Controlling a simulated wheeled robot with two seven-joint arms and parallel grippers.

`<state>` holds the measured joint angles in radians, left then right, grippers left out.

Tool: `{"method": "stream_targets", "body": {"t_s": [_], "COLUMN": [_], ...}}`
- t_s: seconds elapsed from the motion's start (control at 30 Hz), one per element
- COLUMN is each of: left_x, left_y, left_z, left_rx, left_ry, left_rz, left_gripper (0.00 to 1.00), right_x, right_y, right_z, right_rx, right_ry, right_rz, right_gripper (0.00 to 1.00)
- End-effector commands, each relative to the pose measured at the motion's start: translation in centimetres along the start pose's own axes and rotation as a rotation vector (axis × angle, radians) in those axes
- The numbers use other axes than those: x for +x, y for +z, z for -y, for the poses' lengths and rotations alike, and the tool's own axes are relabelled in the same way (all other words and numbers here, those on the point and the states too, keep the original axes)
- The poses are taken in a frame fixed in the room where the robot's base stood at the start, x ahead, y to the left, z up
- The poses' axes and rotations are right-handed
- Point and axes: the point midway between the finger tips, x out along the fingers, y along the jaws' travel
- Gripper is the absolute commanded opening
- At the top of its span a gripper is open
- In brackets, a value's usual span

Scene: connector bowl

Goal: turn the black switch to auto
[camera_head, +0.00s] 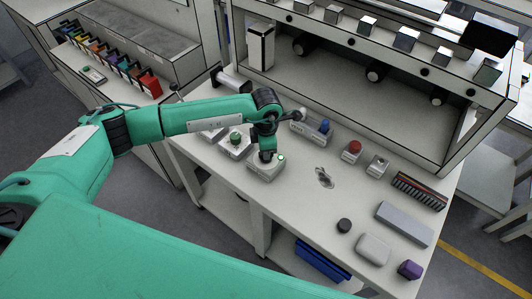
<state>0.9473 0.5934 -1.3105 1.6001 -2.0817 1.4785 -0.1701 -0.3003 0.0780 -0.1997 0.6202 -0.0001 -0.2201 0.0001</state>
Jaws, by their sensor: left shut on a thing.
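My left gripper (267,155) points down onto a light grey control box (262,173) near the left front of the white workbench. It is shut on the black switch on top of this box, and the gripper mostly hides the switch. A small green round part (281,158) shows on the box beside the gripper. Which way the switch is turned cannot be seen. My right gripper is not in view.
Left of the gripper stands another grey box with a green knob (235,137). Behind is a tray with a blue object (324,126). A red-button box (352,150) and a metal-topped box (377,166) stand right. A black round piece (344,225) lies in front.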

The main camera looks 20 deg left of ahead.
Motion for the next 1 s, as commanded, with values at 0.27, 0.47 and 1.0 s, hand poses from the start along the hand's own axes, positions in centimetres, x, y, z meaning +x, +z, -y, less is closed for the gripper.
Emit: {"method": "stream_targets", "body": {"t_s": [0.27,0.47,1.0], "left_x": [-0.12,-0.14,-0.70], "left_y": [0.02,0.03,0.02], "left_z": [-0.08,-0.09,-0.09], "left_rx": [0.018,0.017,0.016], "left_ry": [0.002,0.002,0.002], "left_rz": [0.001,0.001,0.001], "left_gripper": [0.00,0.00,0.35], "right_x": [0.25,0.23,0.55], "right_y": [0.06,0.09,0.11], "right_z": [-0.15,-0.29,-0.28], "right_rx": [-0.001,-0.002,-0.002], "right_ry": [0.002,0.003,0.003], "right_rz": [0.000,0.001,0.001], "right_gripper": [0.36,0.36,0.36]}}
